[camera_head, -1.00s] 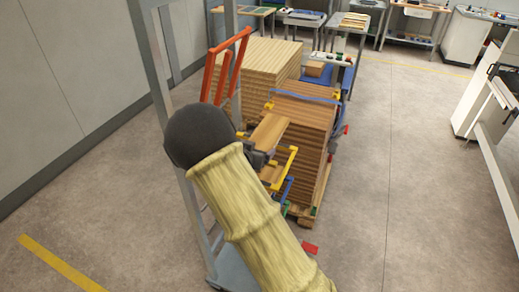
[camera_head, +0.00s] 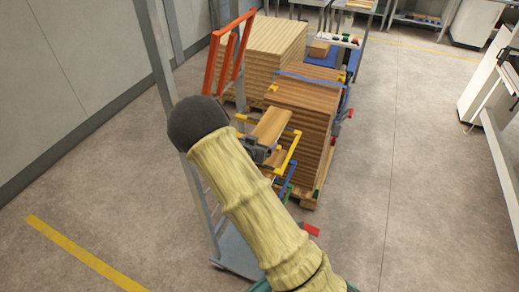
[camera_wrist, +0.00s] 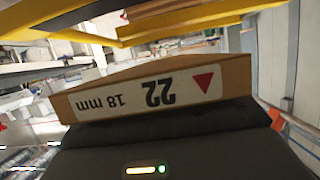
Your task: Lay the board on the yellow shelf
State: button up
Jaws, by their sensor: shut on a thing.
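The board (camera_head: 271,125) is a light brown wooden plank. My gripper (camera_head: 260,151) is shut on its near end, and the far end points toward the wood stack. In the wrist view the board (camera_wrist: 235,78) shows a white end label reading "22" and "18 mm" upside down, with a red triangle. The yellow shelf (camera_head: 291,155) is a yellow frame on the rack beside and around the board. Its yellow bars cross the top of the wrist view (camera_wrist: 180,22). I cannot tell whether the board touches the shelf; my arm hides part of it.
A stack of brown boards (camera_head: 303,98) on a pallet stands just beyond the shelf. A paler stack (camera_head: 262,42) is behind it. A red-orange upright frame (camera_head: 228,55) and a grey post (camera_head: 157,75) stand left. The floor at right is clear.

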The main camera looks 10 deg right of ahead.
dwell(0.3)
jog(key=shift+f+p, duration=0.6)
jog(key=shift+f, duration=1.45)
jog(key=shift+f, duration=0.15)
jog(key=o, duration=1)
jog(key=shift+o, duration=0.2)
jog(key=b+v, duration=0.3)
jog(key=v, duration=0.9)
